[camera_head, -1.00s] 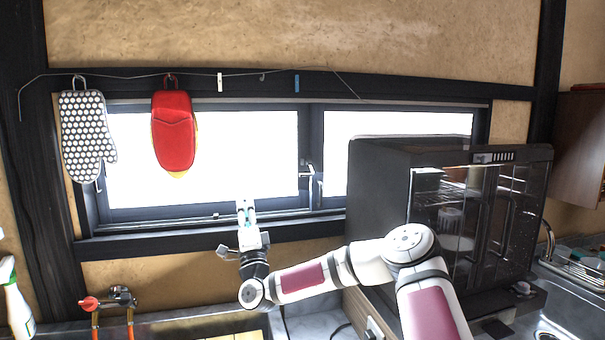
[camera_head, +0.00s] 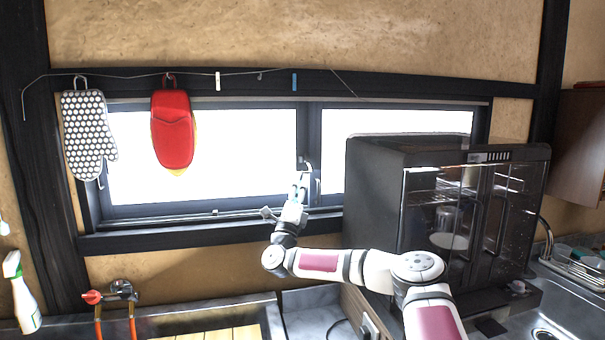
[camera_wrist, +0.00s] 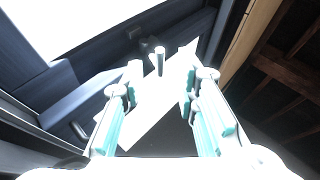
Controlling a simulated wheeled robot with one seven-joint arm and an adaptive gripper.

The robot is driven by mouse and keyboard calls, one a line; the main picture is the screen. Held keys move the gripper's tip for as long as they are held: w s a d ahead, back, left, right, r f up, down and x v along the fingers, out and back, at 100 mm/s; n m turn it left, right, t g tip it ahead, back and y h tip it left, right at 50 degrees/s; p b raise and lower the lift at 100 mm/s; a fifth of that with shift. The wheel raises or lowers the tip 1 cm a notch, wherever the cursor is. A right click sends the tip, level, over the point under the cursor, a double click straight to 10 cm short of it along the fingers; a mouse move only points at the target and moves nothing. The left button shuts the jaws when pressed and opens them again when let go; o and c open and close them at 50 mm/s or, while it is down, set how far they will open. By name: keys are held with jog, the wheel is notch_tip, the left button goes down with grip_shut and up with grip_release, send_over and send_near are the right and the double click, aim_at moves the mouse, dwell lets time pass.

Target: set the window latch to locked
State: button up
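The window latch (camera_head: 308,164) is a small pale metal fitting on the dark middle stile of the window (camera_head: 312,130). My gripper (camera_head: 299,179) is just below it in the head view, pointing up, and covers its lower part. In the wrist view my gripper (camera_wrist: 160,85) is open, with its teal-padded fingers apart. A pale slanted plate with a short upright post (camera_wrist: 160,61) shows between and beyond the fingers; it looks like the latch. I cannot tell whether either finger touches it. Which way the latch is set is not clear.
A black oven cabinet (camera_head: 375,190) stands close to the right of my arm. A dotted mitt (camera_head: 88,135) and a red mitt (camera_head: 173,130) hang at the left. The dark sill (camera_head: 170,238) runs below the window. A sink with a red-handled tap (camera_head: 92,297) is lower left.

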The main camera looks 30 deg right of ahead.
jog(key=shift+x, duration=2.35)
grip_shut()
